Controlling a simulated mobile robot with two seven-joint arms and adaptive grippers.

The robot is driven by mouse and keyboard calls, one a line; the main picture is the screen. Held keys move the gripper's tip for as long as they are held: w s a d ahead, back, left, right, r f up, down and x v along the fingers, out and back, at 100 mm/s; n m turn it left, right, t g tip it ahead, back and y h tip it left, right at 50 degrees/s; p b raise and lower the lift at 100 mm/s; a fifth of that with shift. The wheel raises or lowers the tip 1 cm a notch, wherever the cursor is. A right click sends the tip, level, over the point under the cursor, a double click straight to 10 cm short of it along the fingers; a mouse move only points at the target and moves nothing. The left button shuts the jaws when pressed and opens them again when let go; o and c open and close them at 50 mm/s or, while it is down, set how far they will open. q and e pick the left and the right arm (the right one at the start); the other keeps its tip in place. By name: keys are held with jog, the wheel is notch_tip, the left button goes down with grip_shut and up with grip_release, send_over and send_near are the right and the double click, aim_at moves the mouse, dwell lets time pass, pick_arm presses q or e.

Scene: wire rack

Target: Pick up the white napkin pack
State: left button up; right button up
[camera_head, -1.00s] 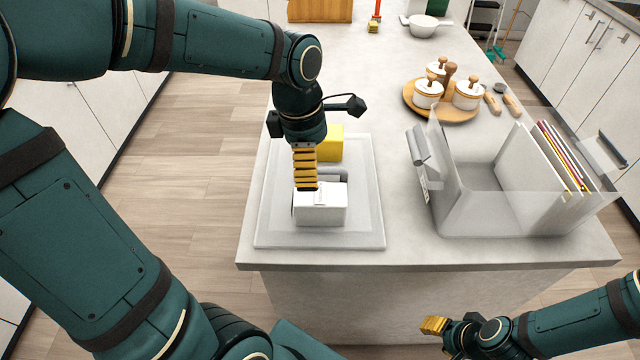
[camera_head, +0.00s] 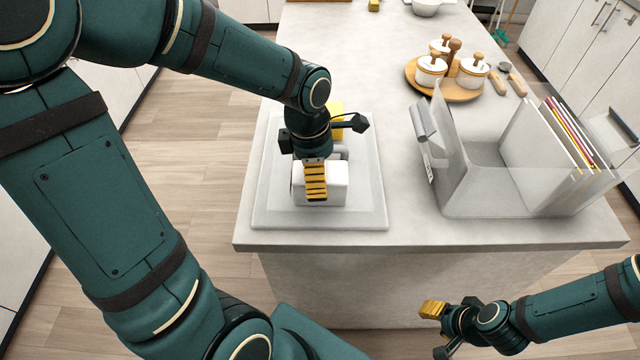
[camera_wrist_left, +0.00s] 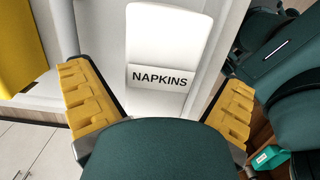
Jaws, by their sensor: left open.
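The white napkin pack (camera_head: 338,184) sits on a pale tray (camera_head: 260,205) near the front edge of the counter. In the left wrist view the pack (camera_wrist_left: 158,45) shows a label reading "NAPKINS" between the fingers. My left gripper (camera_head: 316,195) is open and points down over the pack; in the left wrist view its two yellow fingers (camera_wrist_left: 160,105) stand on either side of the pack. I cannot tell whether they touch it. In the head view the gripper hides part of the pack. My right gripper (camera_head: 436,320) is off the counter at lower right, empty.
A yellow block (camera_head: 337,108) stands behind the pack on the tray. A clear bin (camera_head: 470,185) with folders (camera_head: 565,135) stands to the right. A round wooden tray (camera_head: 440,92) with white jars is farther back. Bare counter lies between tray and bin.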

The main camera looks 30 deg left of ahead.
pick_arm(q)
jog(key=shift+w+d+f+b, duration=0.1)
jog(key=shift+d+f+b, duration=0.05)
jog(key=shift+f, duration=0.6)
jog(key=shift+w+d+f+b, duration=0.1)
jog(key=shift+f+b, duration=0.05)
jog(key=shift+f, duration=0.6)
jog(key=c, duration=1.1)
jog(key=shift+r, duration=0.1)
jog(key=shift+c, duration=0.2)
